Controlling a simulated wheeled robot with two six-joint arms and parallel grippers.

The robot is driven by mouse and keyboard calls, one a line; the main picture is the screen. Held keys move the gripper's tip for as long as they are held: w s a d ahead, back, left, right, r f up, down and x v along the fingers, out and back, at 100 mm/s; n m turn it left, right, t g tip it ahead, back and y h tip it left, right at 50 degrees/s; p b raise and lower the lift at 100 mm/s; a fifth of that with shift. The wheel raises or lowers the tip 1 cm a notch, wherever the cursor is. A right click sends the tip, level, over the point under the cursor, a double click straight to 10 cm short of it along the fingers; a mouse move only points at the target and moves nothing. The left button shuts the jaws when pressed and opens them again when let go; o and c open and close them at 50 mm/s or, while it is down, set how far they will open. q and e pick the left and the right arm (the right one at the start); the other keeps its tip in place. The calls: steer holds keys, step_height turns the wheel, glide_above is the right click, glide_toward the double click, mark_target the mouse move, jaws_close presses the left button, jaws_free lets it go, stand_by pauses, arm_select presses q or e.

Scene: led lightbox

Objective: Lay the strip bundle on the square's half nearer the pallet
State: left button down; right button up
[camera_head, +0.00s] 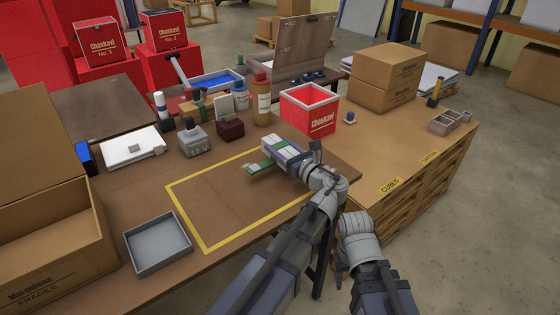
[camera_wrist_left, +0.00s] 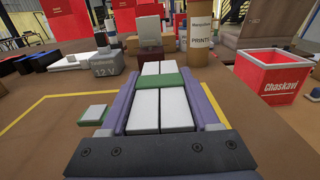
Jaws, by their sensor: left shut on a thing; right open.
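The strip bundle (camera_head: 283,149), white blocks with green edges and a green band, is held between the two purple fingers of my left gripper (camera_head: 278,152). It also shows in the left wrist view (camera_wrist_left: 163,100). A green strip with a white top (camera_wrist_left: 93,114) sticks out or lies left of the fingers; I cannot tell whether it belongs to the bundle. The yellow-outlined square (camera_head: 208,247) is on the brown table, and the gripper is over its right far part. My right gripper (camera_head: 341,258) is low beside the table's front edge, empty, its fingers partly hidden.
A grey tray (camera_head: 157,244) and an open carton (camera_head: 50,235) are at the left. Bottles, a 12 V block (camera_head: 196,140) and a red Chaskavi box (camera_head: 309,110) stand beyond the square.

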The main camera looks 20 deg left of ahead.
arm_select(q)
steer(key=shift+f+b, duration=1.7)
steer(key=shift+f, duration=0.1)
steer(key=shift+f, duration=0.15)
steer(key=shift+c, duration=0.6)
jaws_free()
